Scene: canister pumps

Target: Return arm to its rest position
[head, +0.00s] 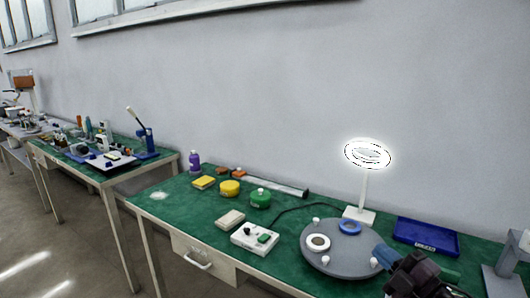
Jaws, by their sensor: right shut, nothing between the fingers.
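My right gripper (414,272) shows at the lower right of the head view, dark and seen from behind. It is shut and empty. It is at the right edge of the round grey plate (340,265) on the green bench and hides part of that edge. Whether it touches the plate I cannot tell. On the plate are a white ring with a dark centre (317,242), a blue ring (349,227) and several small white knobs. My left gripper is not in view.
A lit ring lamp (367,153) stands behind the plate. A blue tray (426,236) lies right of it. Left are a white box (255,238), a green canister (260,199), a yellow canister (229,188) and a purple bottle (194,162). A grey stand (512,265) is far right.

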